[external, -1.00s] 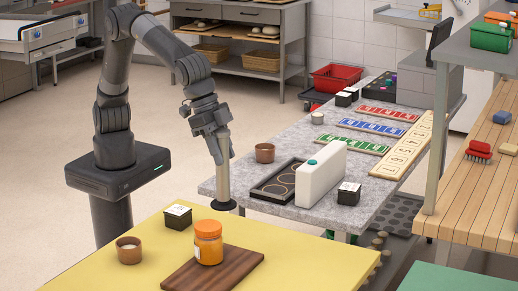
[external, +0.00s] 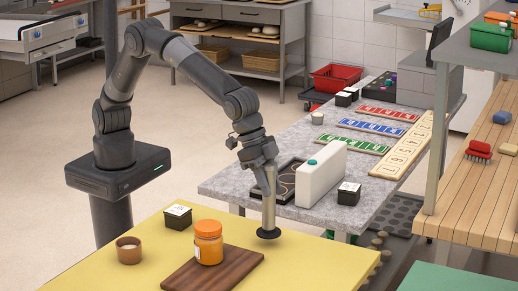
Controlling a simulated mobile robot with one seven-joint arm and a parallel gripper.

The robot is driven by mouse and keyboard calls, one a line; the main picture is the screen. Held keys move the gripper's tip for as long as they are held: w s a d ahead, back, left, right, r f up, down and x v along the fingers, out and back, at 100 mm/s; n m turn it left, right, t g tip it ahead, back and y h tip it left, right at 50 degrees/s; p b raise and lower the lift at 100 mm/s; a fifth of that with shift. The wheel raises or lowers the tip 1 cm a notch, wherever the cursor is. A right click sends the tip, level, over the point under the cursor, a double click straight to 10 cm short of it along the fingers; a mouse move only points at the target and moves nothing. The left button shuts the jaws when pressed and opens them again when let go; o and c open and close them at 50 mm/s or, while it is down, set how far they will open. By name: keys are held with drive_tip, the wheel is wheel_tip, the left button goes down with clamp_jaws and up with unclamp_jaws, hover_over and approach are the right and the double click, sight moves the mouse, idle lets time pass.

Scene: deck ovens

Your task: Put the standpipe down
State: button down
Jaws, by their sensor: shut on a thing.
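The standpipe (external: 268,204) is a pale upright tube with a round black foot (external: 268,233). My gripper (external: 266,166) is shut on its upper part and points down. The foot shows over the yellow table top (external: 323,250), near its back edge and to the right of the orange-lidded jar (external: 208,243). I cannot tell whether the foot touches the table or hangs just above it.
A dark wooden board (external: 228,271) lies under the jar. A brown cup (external: 129,250) and a black box (external: 178,217) stand to the left.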

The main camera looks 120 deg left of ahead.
sight(269, 200)
drive_tip(key=shift+f, duration=1.45)
drive_tip(key=c, duration=0.9)
unclamp_jaws()
drive_tip(key=shift+f, duration=0.1)
drive_tip(key=shift+c, duration=0.2)
